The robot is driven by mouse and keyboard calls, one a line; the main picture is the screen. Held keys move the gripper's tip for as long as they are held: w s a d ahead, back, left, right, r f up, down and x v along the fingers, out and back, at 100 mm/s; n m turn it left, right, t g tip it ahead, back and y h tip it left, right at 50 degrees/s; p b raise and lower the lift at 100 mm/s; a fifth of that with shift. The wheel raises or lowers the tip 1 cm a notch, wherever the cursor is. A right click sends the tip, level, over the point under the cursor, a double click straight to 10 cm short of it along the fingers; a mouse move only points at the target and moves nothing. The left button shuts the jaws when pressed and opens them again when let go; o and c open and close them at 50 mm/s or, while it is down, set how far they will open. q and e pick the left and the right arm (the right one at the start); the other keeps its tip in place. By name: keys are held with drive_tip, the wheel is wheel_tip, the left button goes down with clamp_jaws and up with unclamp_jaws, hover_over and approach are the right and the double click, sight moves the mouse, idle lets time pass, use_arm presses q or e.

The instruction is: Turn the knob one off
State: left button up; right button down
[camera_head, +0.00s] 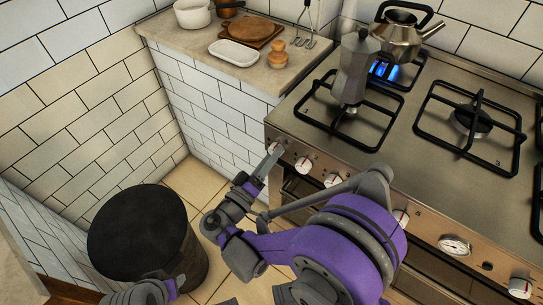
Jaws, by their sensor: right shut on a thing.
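The stove's front panel carries a row of white-faced knobs. The leftmost knob (275,148) is at the panel's left end, partly covered by my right gripper (270,160). That gripper reaches up from below and is shut on this knob. The knob's pointer is too small and covered to read. Further right on the panel are a second knob (304,164) and a third knob (333,181). A blue flame (396,73) burns on the back left burner under the kettle (402,38). My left gripper (178,284) shows only partly at the bottom edge; its jaw state is unclear.
A moka pot (354,72) stands on the front left burner. The front right burner (471,120) is bare. A dark round bin (140,235) stands on the floor at left. The counter (180,38) holds a pot, boards, a white dish and a wooden mill.

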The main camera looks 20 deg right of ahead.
idle(0.3)
drive_tip(key=shift+c, duration=1.8)
unclamp_jaws()
